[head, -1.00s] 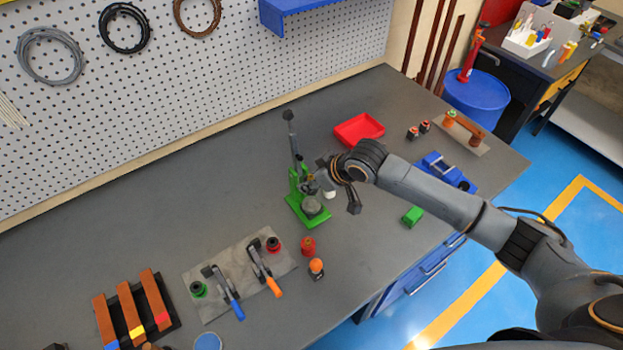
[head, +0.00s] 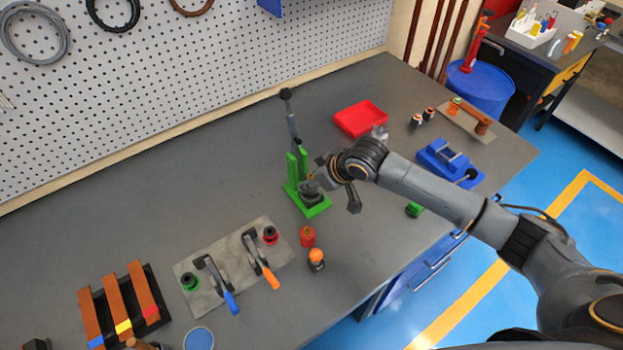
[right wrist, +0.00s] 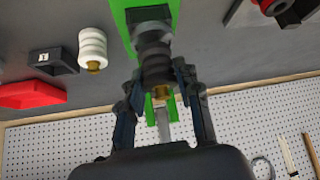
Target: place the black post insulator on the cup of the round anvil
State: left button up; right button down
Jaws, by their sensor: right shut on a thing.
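The black post insulator (right wrist: 155,62) is ribbed, with a brass end towards the wrist camera. My right gripper (right wrist: 160,78) is shut on it, one finger on each side. In the head view my right gripper (head: 318,181) is at the green press, over its base. The dark round anvil (head: 315,198) is on the press's green base (head: 322,210), right below the gripper. In the wrist view the insulator covers most of the anvil, and its cup is hidden. I cannot tell whether the insulator touches the anvil. My left gripper is not in view.
The press's upright lever (head: 291,120) stands close behind the gripper. A red tray (head: 360,118) lies behind on the right. A white ribbed insulator (right wrist: 92,47) stands to one side. A red insulator (head: 308,237) and an orange-topped piece (head: 316,259) stand in front.

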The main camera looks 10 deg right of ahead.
jog(key=shift+f, duration=0.55)
jog(key=c, duration=0.8)
grip_release()
jog(key=shift+c, duration=0.2)
